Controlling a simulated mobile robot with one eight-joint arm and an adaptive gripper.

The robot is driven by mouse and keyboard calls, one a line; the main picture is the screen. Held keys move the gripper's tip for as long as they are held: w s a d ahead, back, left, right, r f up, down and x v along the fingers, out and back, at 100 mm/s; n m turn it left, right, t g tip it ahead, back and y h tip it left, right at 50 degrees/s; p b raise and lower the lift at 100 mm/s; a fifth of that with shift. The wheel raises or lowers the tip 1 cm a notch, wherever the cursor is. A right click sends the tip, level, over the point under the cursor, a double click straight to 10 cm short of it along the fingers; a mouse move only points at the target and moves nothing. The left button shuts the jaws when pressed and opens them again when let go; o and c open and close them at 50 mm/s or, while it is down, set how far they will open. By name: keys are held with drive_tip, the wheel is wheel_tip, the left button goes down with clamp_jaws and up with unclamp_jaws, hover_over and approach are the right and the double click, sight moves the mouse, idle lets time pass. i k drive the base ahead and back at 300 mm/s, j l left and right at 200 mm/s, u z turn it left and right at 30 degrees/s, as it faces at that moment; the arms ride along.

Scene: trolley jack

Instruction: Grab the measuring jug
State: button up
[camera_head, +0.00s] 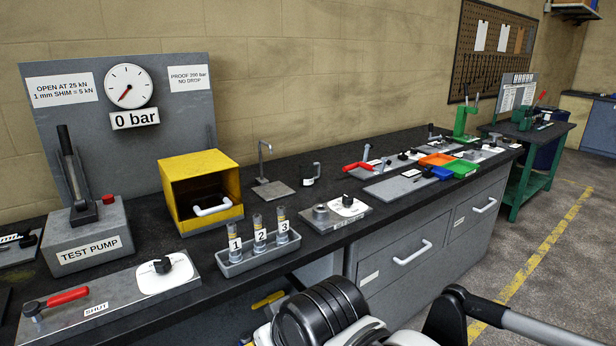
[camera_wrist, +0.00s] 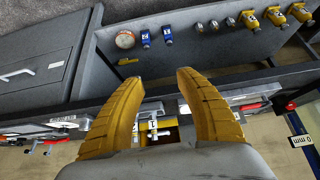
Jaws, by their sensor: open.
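A small dark cup-shaped vessel with a side handle and a pale label (camera_head: 309,173) stands upright on the bench top in the head view. It looks like the measuring jug, but it is too small to be certain. I cannot make it out in the wrist view. My gripper (camera_wrist: 160,95) shows in the wrist view with its two yellow fingers spread wide and nothing between them. It is apart from the jug. Parts of my arm fill the bottom of the head view, and the fingers are not clear there.
A metal plate with a bent post (camera_head: 274,190) stands left of the jug. In front are a rack of numbered tubes (camera_head: 258,259) and a grey block (camera_head: 322,219). A yellow open box (camera_head: 201,190) stands further left. Blue items (camera_wrist: 146,39) lie on a shelf.

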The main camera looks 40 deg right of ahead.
sight(307, 178)
drive_tip(key=i+l+z, duration=0.15)
drive_tip(key=i+l, duration=0.2)
drive_tip(key=l, duration=0.3)
drive_tip(key=i+l+z, duration=0.1)
drive_tip(key=i+l, duration=0.25)
drive_tip(key=l, duration=0.3)
drive_tip(key=i+l+z, duration=0.15)
drive_tip(key=i+l, duration=0.25)
drive_tip(key=l, duration=0.2)
drive_tip(key=i+l+z, duration=0.15)
drive_tip(key=i+l, duration=0.25)
drive_tip(key=l, duration=0.15)
